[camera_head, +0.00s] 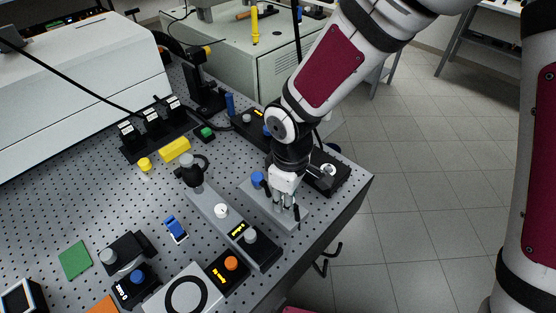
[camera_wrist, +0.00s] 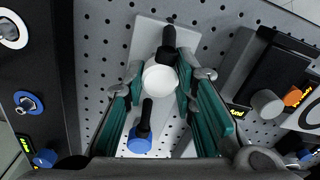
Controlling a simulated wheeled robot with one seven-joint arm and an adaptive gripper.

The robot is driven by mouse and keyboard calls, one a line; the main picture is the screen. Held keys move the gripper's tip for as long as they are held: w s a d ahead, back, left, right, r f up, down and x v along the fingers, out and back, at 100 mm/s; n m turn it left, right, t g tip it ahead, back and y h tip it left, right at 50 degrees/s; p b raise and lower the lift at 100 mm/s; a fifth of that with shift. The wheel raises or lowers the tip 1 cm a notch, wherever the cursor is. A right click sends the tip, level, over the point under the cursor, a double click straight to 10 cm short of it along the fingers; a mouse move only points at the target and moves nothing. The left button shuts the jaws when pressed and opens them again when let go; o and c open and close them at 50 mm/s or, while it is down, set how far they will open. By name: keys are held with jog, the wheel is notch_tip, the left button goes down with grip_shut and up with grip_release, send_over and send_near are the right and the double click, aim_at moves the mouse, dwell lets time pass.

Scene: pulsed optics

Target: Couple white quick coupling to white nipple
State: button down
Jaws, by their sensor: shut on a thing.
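The white quick coupling (camera_wrist: 160,77) is a round white collar with a black hose end, between my fingers above the pale holder plate (camera_wrist: 153,32). My gripper (camera_wrist: 163,82) is shut on it, with a teal pad on each side. I cannot tell whether the coupling still touches the plate. In the head view my gripper (camera_head: 284,204) points down over the plate (camera_head: 262,206) and mostly hides the coupling. The white nipple (camera_wrist: 10,30), a white ring around a metal fitting, is on a black box at the wrist view's left edge; it also shows in the head view (camera_head: 328,169).
A blue coupling (camera_wrist: 140,142) stands on the same plate, close beside my fingers. A blue-ringed nipple (camera_wrist: 28,103) is on the black box (camera_head: 337,183). A grey rail unit with knobs (camera_head: 213,204) lies left of the plate. The table's edge runs close on the right.

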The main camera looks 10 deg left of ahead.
jog(key=shift+r+p, duration=1.8)
jog(key=shift+r, duration=1.3)
jog(key=shift+w, duration=0.1)
